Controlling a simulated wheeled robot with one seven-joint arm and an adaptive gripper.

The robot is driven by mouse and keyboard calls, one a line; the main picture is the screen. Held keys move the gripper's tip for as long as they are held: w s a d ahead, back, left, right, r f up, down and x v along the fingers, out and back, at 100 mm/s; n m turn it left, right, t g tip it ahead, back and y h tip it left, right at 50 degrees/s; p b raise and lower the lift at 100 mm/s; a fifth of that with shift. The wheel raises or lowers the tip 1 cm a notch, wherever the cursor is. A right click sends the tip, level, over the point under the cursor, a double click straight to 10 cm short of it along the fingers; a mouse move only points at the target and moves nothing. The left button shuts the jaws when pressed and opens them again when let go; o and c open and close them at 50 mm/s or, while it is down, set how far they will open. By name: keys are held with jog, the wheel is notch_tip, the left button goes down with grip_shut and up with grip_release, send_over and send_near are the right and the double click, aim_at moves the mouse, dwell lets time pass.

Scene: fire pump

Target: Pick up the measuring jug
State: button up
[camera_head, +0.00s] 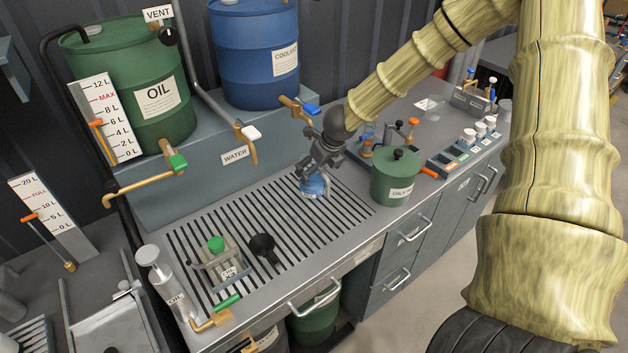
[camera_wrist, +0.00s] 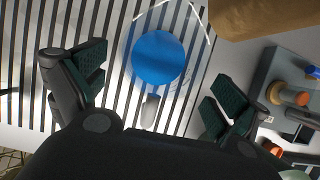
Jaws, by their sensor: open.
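The fingers are open, one on each side, with gaps to the blue top. Whether they reach down to its height cannot be told.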

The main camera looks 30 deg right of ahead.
aim_at(316, 179)
jog(key=shift+s+f, duration=0.1)
jog(key=shift+f, duration=0.45)
jog(key=shift+p+x, duration=0.4)
jog(key=shift+x, duration=1.6)
jog(key=shift+s, duration=0.15)
jog(key=c, duration=1.2)
jog(key=shift+c, duration=0.3)
